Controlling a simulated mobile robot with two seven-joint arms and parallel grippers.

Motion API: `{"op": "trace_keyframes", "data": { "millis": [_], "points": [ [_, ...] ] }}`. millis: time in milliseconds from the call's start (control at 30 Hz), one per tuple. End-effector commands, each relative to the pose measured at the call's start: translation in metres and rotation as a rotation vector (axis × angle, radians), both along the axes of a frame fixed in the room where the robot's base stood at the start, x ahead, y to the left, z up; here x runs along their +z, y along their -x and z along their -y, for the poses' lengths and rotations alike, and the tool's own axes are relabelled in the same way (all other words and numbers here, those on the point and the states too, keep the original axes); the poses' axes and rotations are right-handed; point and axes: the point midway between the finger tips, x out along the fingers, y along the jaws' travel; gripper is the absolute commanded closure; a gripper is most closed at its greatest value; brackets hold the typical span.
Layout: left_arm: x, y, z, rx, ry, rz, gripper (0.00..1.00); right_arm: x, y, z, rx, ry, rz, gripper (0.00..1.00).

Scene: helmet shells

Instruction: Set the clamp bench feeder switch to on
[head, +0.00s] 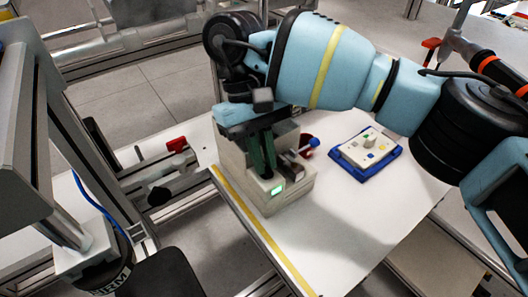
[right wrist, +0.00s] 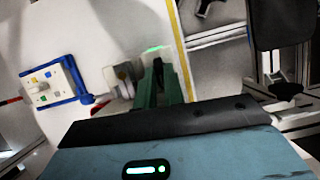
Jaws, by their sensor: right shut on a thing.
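The clamp bench feeder (head: 267,200) is a beige box with a lit green display (head: 277,190) on its front. It stands near the yellow-striped edge of the white bench. My right gripper (head: 264,165) reaches down from above, its green fingers at the top of the feeder. They are shut on a small part there, which I take to be the feeder switch; the fingers hide it. In the right wrist view the fingers (right wrist: 158,78) are close together in front of the feeder, with its green light (right wrist: 155,49) just beyond. My left gripper is not in view.
A blue tray (head: 365,169) with a pale button panel (head: 368,148) lies right of the feeder. A blue-ended lever (head: 314,143) sticks out beside the feeder, near a red part (head: 305,139). The white bench top (head: 330,235) is clear in front.

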Motion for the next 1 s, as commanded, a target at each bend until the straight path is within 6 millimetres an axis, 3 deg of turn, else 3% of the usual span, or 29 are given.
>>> {"op": "trace_keyframes", "data": {
  "millis": [700, 733, 800, 1000],
  "points": [
    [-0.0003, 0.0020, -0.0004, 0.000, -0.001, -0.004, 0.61, 0.0030, -0.0007, -0.0008, 0.078, -0.003, 0.006, 1.00],
    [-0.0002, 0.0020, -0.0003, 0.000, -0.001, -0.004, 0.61, 0.0030, -0.0007, -0.0009, 0.077, -0.003, 0.007, 0.89],
    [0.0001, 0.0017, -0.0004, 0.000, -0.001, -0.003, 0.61, 0.0029, -0.0007, -0.0008, 0.077, -0.003, 0.007, 0.81],
    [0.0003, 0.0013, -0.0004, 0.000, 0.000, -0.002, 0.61, 0.0014, -0.0001, -0.0007, 0.077, -0.002, 0.004, 0.81]
  ]
}}
